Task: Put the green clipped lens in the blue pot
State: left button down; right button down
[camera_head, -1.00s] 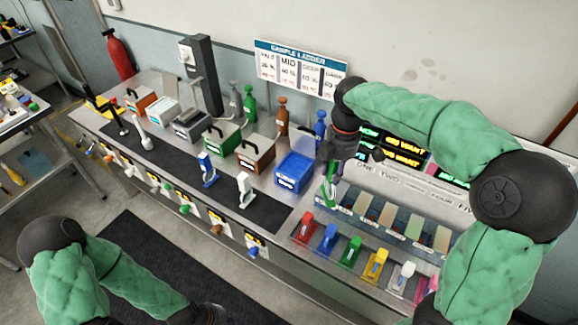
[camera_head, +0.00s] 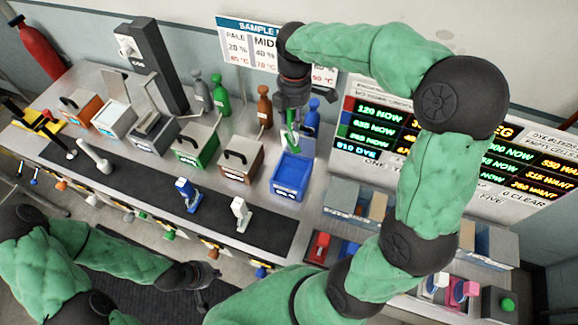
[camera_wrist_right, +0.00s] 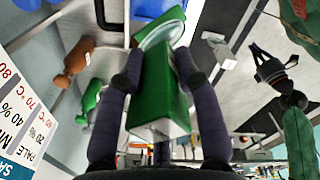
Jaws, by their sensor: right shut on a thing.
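The green clipped lens (camera_head: 291,138) is in my right gripper (camera_head: 290,122). In the right wrist view, the lens's green body (camera_wrist_right: 160,90) sits between the two dark fingers, with a round clear part at its top end. The blue pot (camera_head: 288,185) stands open on the counter; a blue piece of it shows at the top of the right wrist view (camera_wrist_right: 150,8). In the head view the lens hangs at the pot's back edge; its height above the rim is unclear. My left gripper (camera_head: 205,284) is low in front of the counter, away from the pots, its jaws unclear.
A brown pot (camera_head: 237,162) and a green pot (camera_head: 195,148) stand left of the blue one. Bottles, including a blue one (camera_head: 312,118), stand behind. A white clip stand (camera_head: 241,214) and a blue one (camera_head: 187,194) are on the dark mat. A rack of coloured holders is at right.

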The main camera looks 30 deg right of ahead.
notch_tip(320, 180, down, 24)
jog(key=b, duration=0.2)
jog(key=shift+f, duration=0.25)
jog(key=shift+f+b, duration=0.1)
jog(key=shift+b, duration=0.25)
jog(key=shift+f, duration=0.1)
jog(key=c, duration=1.1)
grip_release()
jog(key=shift+c, duration=0.2)
